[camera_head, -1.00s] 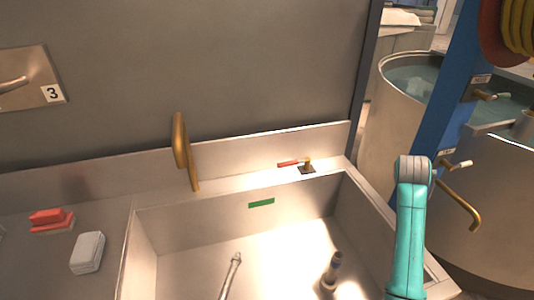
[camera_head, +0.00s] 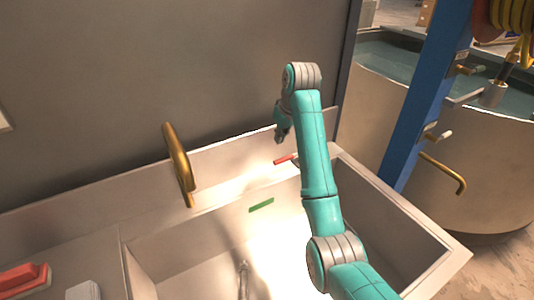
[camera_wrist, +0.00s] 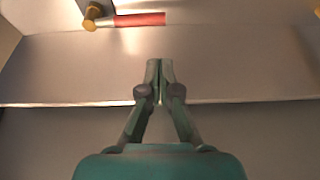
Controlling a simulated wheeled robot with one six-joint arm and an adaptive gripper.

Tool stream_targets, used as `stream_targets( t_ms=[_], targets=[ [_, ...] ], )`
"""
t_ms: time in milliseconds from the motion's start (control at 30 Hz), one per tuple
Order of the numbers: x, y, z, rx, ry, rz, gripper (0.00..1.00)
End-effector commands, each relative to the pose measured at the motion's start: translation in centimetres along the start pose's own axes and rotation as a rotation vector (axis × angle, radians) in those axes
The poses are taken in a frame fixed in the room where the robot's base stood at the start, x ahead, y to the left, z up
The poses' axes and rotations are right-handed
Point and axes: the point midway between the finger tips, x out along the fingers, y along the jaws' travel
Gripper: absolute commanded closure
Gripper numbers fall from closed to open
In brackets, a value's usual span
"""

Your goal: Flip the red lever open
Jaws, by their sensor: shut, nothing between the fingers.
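The red lever (camera_head: 285,160) is on the back ledge of the sink, to the right of the brass faucet. My arm hides its brass base in the head view. In the wrist view the red lever (camera_wrist: 140,19) lies sideways at the top, with its brass pivot (camera_wrist: 91,16) at its left end. My gripper (camera_wrist: 159,68) is shut and empty, apart from the lever, with a strip of bare metal between them.
The brass faucet (camera_head: 179,165) rises from the ledge left of the lever. The sink basin (camera_head: 185,250) lies in front, with a green label (camera_head: 261,205) on its wall. A red block (camera_head: 22,280) lies at lower left.

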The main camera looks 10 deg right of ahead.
Motion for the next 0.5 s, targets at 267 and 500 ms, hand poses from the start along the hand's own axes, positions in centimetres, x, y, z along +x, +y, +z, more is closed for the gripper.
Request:
stream_targets(
  t_ms=[267,500],
  targets=[
    [0.7,0.0,0.0,0.001,-0.001,0.000,1.00],
    [4.3,0.0,0.1,0.001,-0.003,0.000,1.00]
  ],
)
